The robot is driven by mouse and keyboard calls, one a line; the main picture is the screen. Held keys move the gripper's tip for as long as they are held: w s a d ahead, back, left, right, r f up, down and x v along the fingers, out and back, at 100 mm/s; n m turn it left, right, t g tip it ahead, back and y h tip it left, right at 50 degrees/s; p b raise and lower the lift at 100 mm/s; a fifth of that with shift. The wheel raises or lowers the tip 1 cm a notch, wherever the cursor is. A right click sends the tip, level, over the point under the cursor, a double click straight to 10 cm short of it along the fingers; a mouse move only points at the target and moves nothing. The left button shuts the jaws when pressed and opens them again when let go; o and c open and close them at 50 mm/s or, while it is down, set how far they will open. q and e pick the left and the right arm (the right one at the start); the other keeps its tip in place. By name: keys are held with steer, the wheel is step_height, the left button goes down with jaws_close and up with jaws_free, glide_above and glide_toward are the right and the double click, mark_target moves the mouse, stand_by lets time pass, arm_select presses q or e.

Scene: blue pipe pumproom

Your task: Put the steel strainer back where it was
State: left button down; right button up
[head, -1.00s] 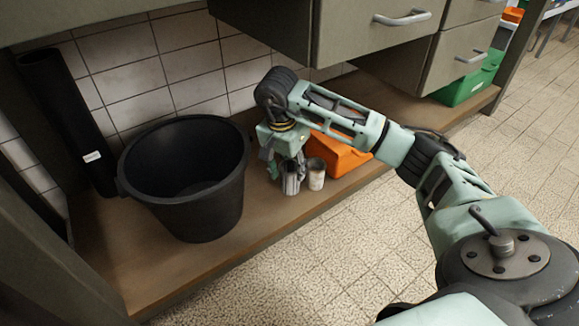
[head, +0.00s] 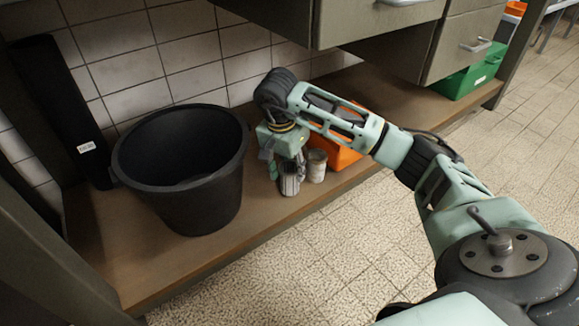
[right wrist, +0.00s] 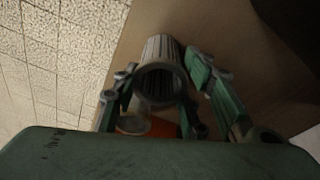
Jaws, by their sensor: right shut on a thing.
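The steel strainer (head: 289,181) is a ribbed metal cylinder, upright at the wooden shelf, between the black tub and a small can. My right gripper (head: 282,173) comes down over it and is shut on it. In the right wrist view the strainer (right wrist: 159,75) sits between the two fingers of the gripper (right wrist: 158,88), its open round end facing the camera. I cannot tell whether its base touches the shelf. My left gripper is not in view.
The big black tub (head: 215,190) stands left of the strainer. A small can (head: 316,166) stands close on its right, with an orange box (head: 342,157) behind. The wooden shelf (head: 150,262) is bare in front of the tub. Drawers (head: 462,50) overhang behind.

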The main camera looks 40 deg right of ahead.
steer(key=shift+f, duration=0.4)
steer(key=o, duration=1.3)
steer(key=shift+r, duration=0.1)
